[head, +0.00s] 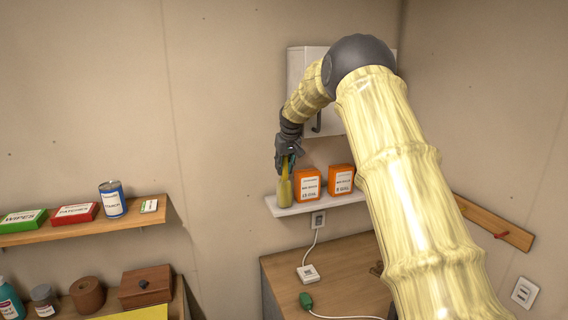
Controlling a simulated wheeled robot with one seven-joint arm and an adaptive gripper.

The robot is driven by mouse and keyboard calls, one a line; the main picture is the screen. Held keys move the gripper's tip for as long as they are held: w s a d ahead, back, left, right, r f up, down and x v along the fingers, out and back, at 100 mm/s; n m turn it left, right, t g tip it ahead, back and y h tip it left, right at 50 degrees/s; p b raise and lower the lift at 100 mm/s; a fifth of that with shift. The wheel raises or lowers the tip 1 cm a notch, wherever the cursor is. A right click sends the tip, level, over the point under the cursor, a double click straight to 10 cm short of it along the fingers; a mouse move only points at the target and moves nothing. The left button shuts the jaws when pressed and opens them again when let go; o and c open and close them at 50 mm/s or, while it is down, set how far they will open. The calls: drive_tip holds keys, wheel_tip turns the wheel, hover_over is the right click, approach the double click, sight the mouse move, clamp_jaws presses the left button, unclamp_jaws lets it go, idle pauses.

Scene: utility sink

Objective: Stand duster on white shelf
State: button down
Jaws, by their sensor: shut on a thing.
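The duster (285,191) is an olive-yellow, narrow-topped thing. It is upright at the left end of the white shelf (318,205), left of two orange boxes. My gripper (286,167) comes down from above and is shut on its upper part. The duster's lower end appears at the level of the shelf's top. I cannot tell whether it touches the shelf. The gripper's fingers hide the duster's top.
Two orange boxes (307,184) (341,179) stand on the white shelf, close to the duster's right. A white cabinet (300,70) hangs above, partly behind my arm. A wooden shelf (150,216) with several items is at the left. A wooden counter (345,272) lies below.

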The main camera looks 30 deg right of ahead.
sight(285, 158)
drive_tip(key=shift+f, duration=0.3)
drive_tip(key=c, duration=1.2)
unclamp_jaws()
drive_tip(key=shift+r, duration=0.1)
drive_tip(key=shift+b+v, duration=2)
drive_tip(key=shift+v, duration=1.75)
drive_tip(key=shift+s, duration=0.1)
